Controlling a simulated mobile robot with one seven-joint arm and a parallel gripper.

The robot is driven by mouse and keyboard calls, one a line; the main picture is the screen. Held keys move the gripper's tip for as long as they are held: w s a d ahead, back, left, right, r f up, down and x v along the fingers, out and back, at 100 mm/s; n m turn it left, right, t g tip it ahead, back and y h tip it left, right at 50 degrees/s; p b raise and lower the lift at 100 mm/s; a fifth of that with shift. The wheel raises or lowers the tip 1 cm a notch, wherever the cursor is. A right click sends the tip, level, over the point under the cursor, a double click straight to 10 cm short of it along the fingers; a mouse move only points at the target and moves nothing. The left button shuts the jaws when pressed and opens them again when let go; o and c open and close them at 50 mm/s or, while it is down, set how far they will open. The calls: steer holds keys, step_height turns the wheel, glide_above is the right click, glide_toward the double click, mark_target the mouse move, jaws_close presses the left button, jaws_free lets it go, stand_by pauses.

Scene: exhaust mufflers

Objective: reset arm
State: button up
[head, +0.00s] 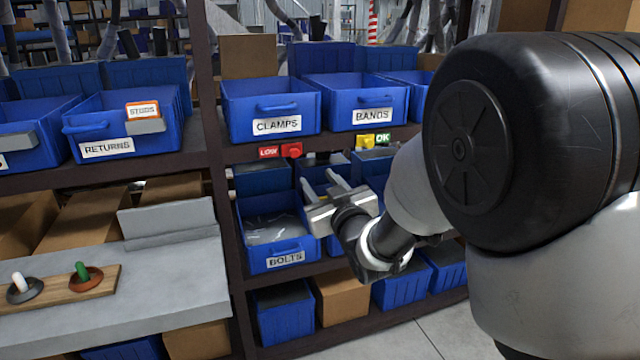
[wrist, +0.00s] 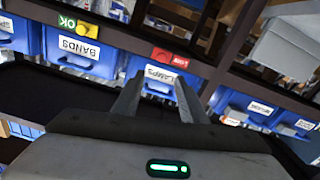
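My gripper (head: 326,190) is in front of the shelf rack, above and to the right of the blue BOLTS bin (head: 285,258), with its fingers pointing toward the shelf. In the wrist view my gripper (wrist: 158,98) has its two fingers spread with a gap between them. Nothing shows held between them. The CLAMPS bin (wrist: 150,85) is visible behind the gap there. The fingertips appear near the lower shelf opening; whether they touch anything cannot be told.
The CLAMPS bin (head: 270,105) and BANDS bin (head: 355,100) stand on the shelf above. A red LOW tag (head: 280,151) and a green OK tag (head: 383,138) hang on its edge. A grey bench (head: 150,290) with a wooden board (head: 60,285) is at left. Floor shows at lower right.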

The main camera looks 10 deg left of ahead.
steer(key=s+d+r+m+g+h, duration=0.1)
steer(key=s+d+m+g+h, duration=0.25)
steer(key=d, duration=0.65)
steer(key=s+d+r+m+h, duration=0.15)
steer(key=s+d+h, duration=0.35)
steer(key=d, duration=0.5)
steer(key=s+d+f+m+g, duration=0.2)
steer(key=s+d+g, duration=0.15)
steer(key=s, duration=0.75)
steer(key=s+d+f+m+g, duration=0.15)
steer(key=s+d, duration=0.25)
steer(key=s, duration=0.8)
step_height(320, 180, up, 27)
steer(key=g+p, duration=0.1)
steer(key=p, duration=2.7)
steer(key=shift+s+d+h, duration=0.15)
steer(key=shift+s+h, duration=0.15)
steer(key=shift+h, duration=0.05)
steer(key=shift+f, duration=0.15)
